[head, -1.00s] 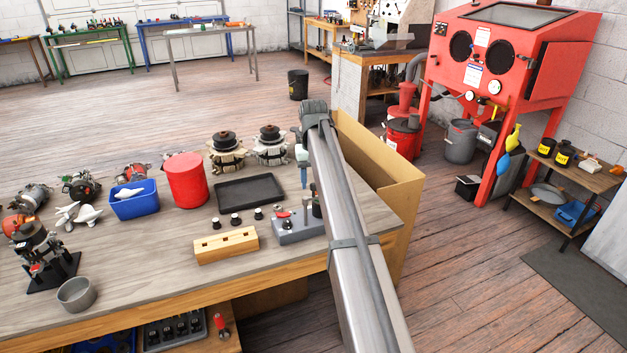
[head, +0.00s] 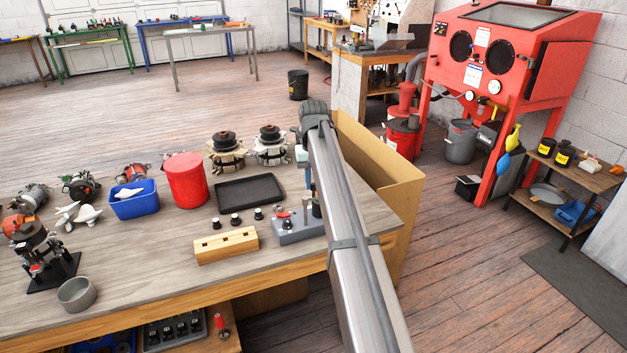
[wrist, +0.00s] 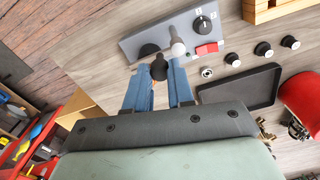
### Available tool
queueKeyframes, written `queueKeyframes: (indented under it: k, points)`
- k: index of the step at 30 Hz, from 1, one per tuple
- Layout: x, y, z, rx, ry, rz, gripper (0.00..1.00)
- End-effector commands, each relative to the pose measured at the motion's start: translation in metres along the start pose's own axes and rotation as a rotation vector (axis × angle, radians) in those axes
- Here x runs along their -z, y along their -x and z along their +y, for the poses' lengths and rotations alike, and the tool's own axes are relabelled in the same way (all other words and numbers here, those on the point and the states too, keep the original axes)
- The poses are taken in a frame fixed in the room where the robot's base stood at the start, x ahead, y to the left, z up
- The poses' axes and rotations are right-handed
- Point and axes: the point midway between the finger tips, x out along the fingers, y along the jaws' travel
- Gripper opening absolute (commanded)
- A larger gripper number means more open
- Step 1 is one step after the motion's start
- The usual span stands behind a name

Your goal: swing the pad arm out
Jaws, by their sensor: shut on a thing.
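The grey test fixture (head: 297,231) stands at the right end of the bench; the wrist view also shows it (wrist: 190,30), with a black dial (wrist: 204,24), a red switch (wrist: 207,49), a pale grey post (wrist: 177,47) and a dark round pad (wrist: 150,49). My gripper (wrist: 159,82) has its two blue fingers on either side of a black knob-like piece (wrist: 158,68) at the fixture's edge, which appears to belong to the pad arm. The fingers are closed on it. In the head view my own arm hides most of the gripper and the grip point.
A black tray (head: 250,193) lies behind the fixture, and a wooden block (head: 226,245) lies left of it. Several small black-capped parts (head: 236,220) stand between them. A red canister (head: 186,180) stands further left. A cardboard box (head: 385,165) stands at the bench's right end.

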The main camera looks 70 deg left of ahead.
Motion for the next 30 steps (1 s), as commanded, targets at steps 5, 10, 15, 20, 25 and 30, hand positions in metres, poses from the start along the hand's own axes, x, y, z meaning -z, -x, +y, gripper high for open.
queueKeyframes:
  k: [5,10,15,20,25,30]
  points:
    - [0.0,0.0,0.0,0.0,0.0,0.0,0.0]
    - [0.0,0.0,0.0,0.0,-0.008,0.0,0.0]
    - [-0.002,0.0,0.0,0.0,-0.053,0.0,0.0]
    - [-0.004,0.0,0.001,0.0,-0.145,0.0,0.0]
    - [-0.008,0.0,0.001,0.0,-0.289,0.0,0.0]
    - [-0.012,0.0,0.0,0.0,-0.45,0.0,0.0]
